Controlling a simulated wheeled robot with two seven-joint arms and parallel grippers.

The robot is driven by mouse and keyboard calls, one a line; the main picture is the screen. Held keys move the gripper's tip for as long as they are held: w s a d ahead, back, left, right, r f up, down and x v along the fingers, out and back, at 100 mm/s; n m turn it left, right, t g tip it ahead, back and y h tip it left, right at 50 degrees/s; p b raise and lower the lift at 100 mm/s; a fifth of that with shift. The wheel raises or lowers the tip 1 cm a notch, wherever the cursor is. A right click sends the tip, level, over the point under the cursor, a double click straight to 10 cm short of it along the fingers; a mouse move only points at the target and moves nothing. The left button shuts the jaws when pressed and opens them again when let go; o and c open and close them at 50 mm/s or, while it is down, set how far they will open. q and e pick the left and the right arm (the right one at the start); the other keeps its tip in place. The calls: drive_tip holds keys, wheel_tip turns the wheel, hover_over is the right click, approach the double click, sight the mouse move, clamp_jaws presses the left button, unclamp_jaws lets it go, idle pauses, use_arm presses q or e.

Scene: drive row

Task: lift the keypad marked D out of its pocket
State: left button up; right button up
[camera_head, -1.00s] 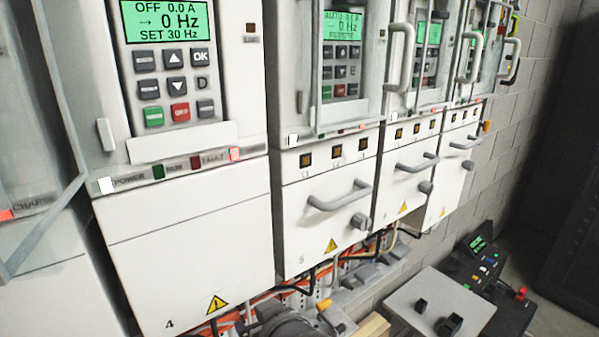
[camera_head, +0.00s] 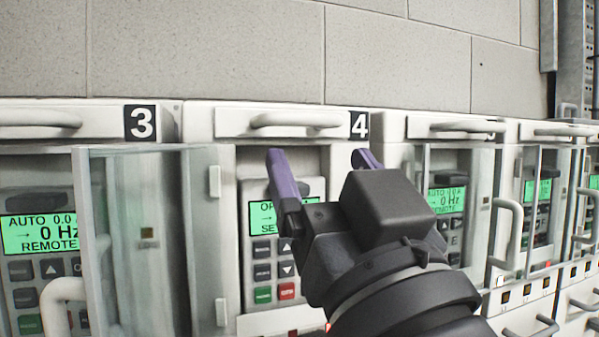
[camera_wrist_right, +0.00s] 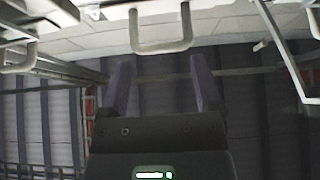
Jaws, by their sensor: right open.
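The keypad marked D (camera_head: 261,246) sits in its pocket in drive 4, with a green screen and rows of dark, green and red keys. Its right part and the letter D are hidden behind my right gripper in the head view. My right gripper (camera_head: 322,160) is open and empty, its purple fingers pointing up in front of the upper part of the pocket. In the right wrist view the two fingers (camera_wrist_right: 160,70) stand apart with nothing between them. I cannot tell whether a finger touches the keypad. My left gripper is not in view.
A clear door (camera_head: 150,240) stands swung open left of the keypad, with a handle (camera_head: 66,290) near its lower part. Drive 4's top handle (camera_head: 295,120) is above. Drive 3's keypad (camera_head: 40,245) is at left; more drives with clear doors stand at right.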

sight(286, 144)
use_arm(q)
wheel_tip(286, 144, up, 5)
drive_tip(key=p, duration=0.4)
use_arm(e)
drive_tip(key=w, duration=0.2)
drive_tip(key=w+a+b, duration=0.1)
drive_tip(key=w, duration=0.1)
drive_tip(key=w+a, duration=0.1)
drive_tip(key=w, duration=0.1)
drive_tip(key=shift+w+a+f, duration=0.1)
drive_tip(key=shift+w+f, duration=0.05)
drive_tip(key=shift+w, duration=0.1)
drive_tip(key=shift+w+a+f+b, duration=0.1)
drive_tip(key=shift+w+f+b, duration=0.2)
drive_tip(key=shift+f+b, duration=0.65)
drive_tip(key=shift+w+a+f+b, duration=0.1)
drive_tip(key=shift+w+f+b, duration=0.15)
drive_tip(key=shift+f+b, duration=0.65)
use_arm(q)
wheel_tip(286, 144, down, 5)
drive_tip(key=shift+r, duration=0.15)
use_arm(e)
drive_tip(key=shift+c, duration=0.2)
drive_tip(key=c, duration=1)
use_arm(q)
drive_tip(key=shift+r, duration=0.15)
use_arm(e)
drive_tip(key=shift+r, duration=0.2)
